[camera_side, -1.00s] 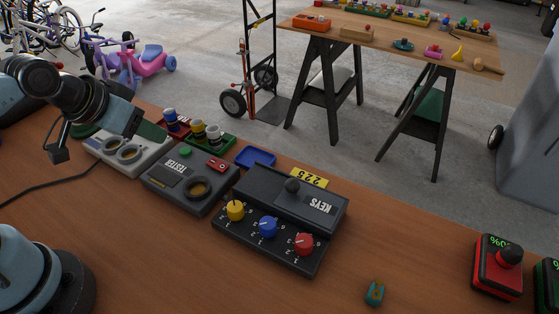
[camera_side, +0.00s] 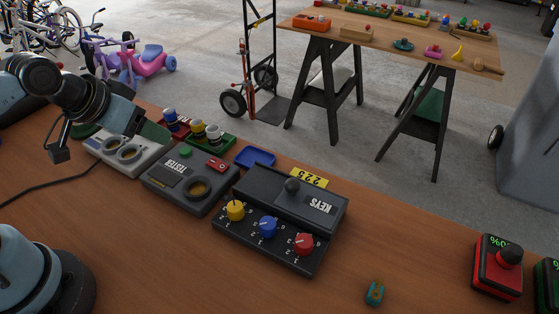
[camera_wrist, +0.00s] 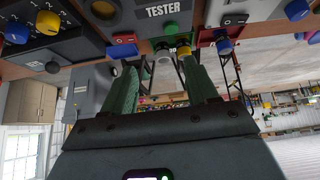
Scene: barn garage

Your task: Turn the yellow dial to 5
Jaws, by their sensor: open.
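The yellow dial (camera_side: 235,210) is the leftmost of three knobs on the front panel of the black KEYS box (camera_side: 322,224). It also shows in the wrist view (camera_wrist: 47,22), at the upper left; its exact setting is too small to read. The blue dial (camera_side: 268,227) and the red dial (camera_side: 304,244) sit to its right. My gripper (camera_side: 156,132) is raised at the left, well away from the yellow dial. In the wrist view its two green fingers (camera_wrist: 162,78) are apart, with nothing held between them.
The grey TESTER box (camera_side: 190,182) stands between my gripper and the KEYS box. Behind it are a green tray of cups (camera_side: 229,142) and an empty blue tray (camera_side: 256,157). A small teal item (camera_side: 374,293) lies at the front. A red device (camera_side: 497,270) stands right.

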